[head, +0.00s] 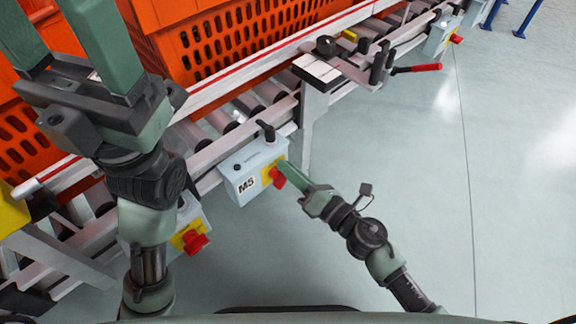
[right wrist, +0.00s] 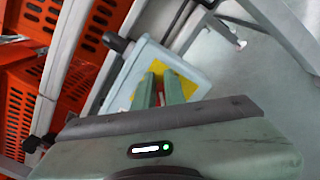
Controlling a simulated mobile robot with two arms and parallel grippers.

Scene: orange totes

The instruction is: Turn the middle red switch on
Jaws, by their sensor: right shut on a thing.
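The middle red switch (head: 277,179) is a red knob on a yellow plate (head: 268,176). It sits on the front of a light grey box marked M5 (head: 243,178) below the conveyor rail. My right gripper (head: 284,168) is at this knob, with its green fingers shut on it. My left gripper (head: 50,12) is open and empty, raised at the upper left in front of the orange totes.
Another red switch (head: 195,242) is on a box at the lower left, and another (head: 457,39) is at the far right. Orange totes (head: 215,45) stand on the roller conveyor. A red-handled lever (head: 417,69) sticks out at the right. The floor (head: 400,150) right of the conveyor is clear.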

